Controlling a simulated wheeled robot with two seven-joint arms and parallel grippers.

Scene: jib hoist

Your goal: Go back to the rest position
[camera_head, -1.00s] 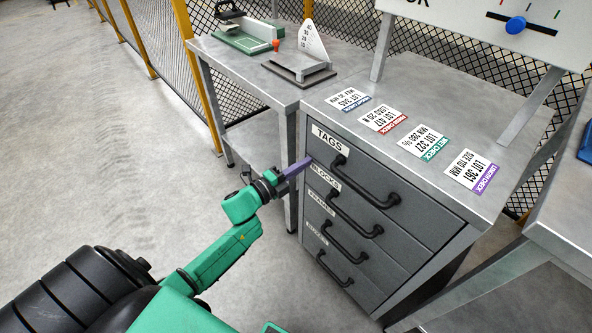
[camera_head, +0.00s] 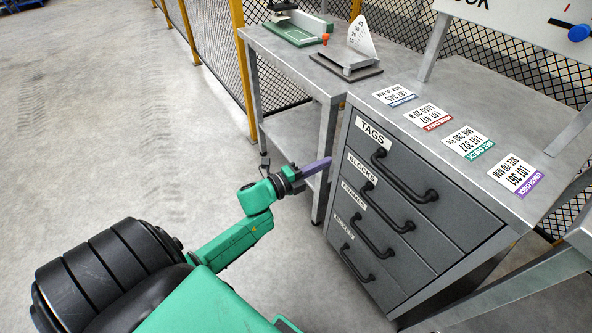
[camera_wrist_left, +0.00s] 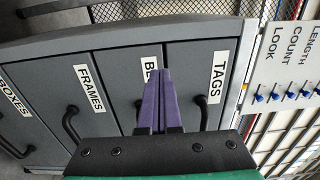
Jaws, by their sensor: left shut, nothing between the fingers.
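My left gripper (camera_head: 318,166) has purple fingers and points right toward the grey drawer cabinet (camera_head: 395,215), apart from it. Its fingers are closed together and empty, which also shows in the left wrist view (camera_wrist_left: 157,100). The cabinet's drawers are labelled TAGS, BLOCKS, FRAMES and a lower one that reads BOXES in the left wrist view. All the drawers look shut, with black bar handles. My green left arm (camera_head: 235,243) reaches up from the lower middle of the head view. My right gripper is not in view.
Several lot cards (camera_head: 461,149) lie on the cabinet top. A metal side table (camera_head: 275,60) behind holds a green-based device (camera_head: 298,30) and an angle gauge (camera_head: 352,55). A board with coloured knobs (camera_wrist_left: 290,75) stands at the right. Open concrete floor (camera_head: 110,130) lies left.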

